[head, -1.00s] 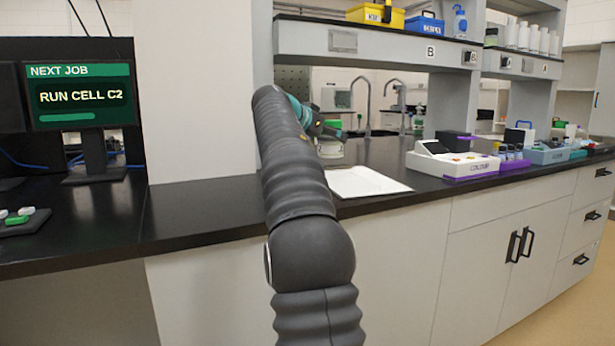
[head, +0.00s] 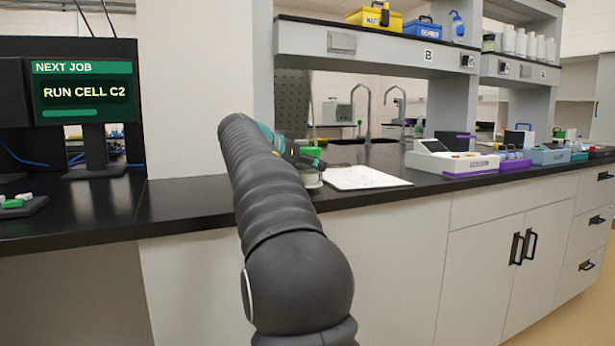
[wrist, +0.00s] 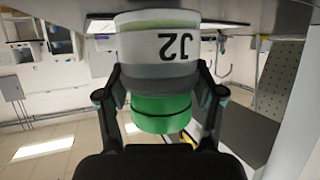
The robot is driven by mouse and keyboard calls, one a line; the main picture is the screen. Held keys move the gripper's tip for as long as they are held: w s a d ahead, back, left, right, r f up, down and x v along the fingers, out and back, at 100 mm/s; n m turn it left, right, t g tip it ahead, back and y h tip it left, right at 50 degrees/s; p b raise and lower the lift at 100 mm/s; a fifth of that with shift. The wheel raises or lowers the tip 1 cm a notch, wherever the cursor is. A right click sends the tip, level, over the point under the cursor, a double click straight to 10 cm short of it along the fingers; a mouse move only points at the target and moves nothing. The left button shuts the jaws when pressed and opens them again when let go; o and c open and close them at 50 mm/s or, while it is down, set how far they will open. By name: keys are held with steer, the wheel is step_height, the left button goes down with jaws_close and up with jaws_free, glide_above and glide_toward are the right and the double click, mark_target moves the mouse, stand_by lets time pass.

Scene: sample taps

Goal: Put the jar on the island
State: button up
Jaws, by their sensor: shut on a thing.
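The jar (wrist: 160,62) is a pale pot with a green lid (wrist: 160,114) and the label J2. It appears upside down in the wrist view. My gripper (wrist: 163,92) is shut on it, with one finger on each side. In the head view the jar (head: 313,180) shows partly behind my arm, left of a white sheet and near the front edge of the black-topped bench (head: 200,205). I cannot tell whether its base touches the top. No label in view names the island.
The white sheet (head: 362,178) lies flat right of the jar. A white and purple box (head: 450,160) and several racks stand farther right. A shelf (head: 375,45) spans above, and a white column (head: 205,90) rises at the left. Bare black top lies left of my arm.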

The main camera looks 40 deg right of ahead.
steer(key=shift+f, duration=0.35)
steer(key=shift+f+b, duration=0.65)
steer(key=shift+f, duration=0.2)
steer(key=o, duration=1.3)
steer(key=shift+f, duration=0.2)
steer(key=shift+c, duration=0.2)
steer(key=shift+r+p, duration=0.5)
steer(key=shift+r, duration=0.05)
steer(key=shift+a+r, duration=0.1)
steer(key=shift+r, duration=0.2)
steer(key=v, duration=1.2)
steer(key=shift+r, duration=0.3)
